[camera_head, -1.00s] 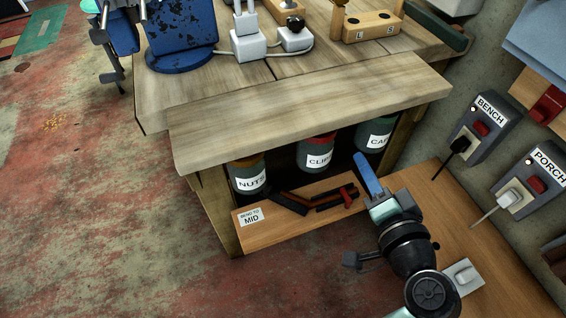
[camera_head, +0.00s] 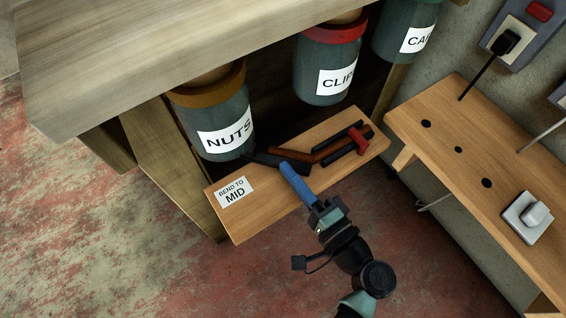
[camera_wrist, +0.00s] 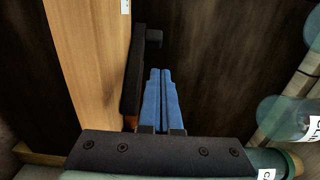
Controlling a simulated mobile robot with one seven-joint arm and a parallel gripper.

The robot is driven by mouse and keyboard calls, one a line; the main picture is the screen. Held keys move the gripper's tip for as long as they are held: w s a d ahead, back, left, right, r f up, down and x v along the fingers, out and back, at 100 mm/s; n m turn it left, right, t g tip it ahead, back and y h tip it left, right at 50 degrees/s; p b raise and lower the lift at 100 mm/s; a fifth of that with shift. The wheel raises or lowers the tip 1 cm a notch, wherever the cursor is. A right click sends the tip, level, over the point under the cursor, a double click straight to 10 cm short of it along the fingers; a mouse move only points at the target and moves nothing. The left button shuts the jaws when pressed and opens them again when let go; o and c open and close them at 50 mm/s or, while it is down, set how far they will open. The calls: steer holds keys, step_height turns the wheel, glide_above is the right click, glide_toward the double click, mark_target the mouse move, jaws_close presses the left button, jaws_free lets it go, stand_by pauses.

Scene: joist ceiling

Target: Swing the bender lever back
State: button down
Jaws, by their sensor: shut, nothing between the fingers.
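The bender (camera_head: 325,152) lies on a wooden board (camera_head: 245,225) under the workbench. It has a black lever (camera_head: 278,161) at its left, a brown-orange bar (camera_head: 320,157) in the middle and a red part (camera_head: 358,139) at the right. A label on the board (camera_head: 234,191) reads "BEND TO MID". My gripper (camera_head: 285,166) has blue fingers, shut and empty, with the tips at the lever. In the wrist view the fingers (camera_wrist: 160,75) are just right of the black lever (camera_wrist: 135,75); I cannot tell whether they touch it.
Jars labelled NUTS (camera_head: 215,110) and CLIP (camera_head: 328,65) hang under the bench top (camera_head: 150,50), above and behind the board. A wooden shelf with holes (camera_head: 455,135) and a white plug (camera_head: 536,213) is at the right. The red floor in front is open.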

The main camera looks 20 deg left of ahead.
mark_target(275, 158)
steer(key=b+x, duration=0.2)
steer(key=x, duration=0.6)
steer(key=shift+a, duration=0.1)
steer(key=shift+s, duration=0.15)
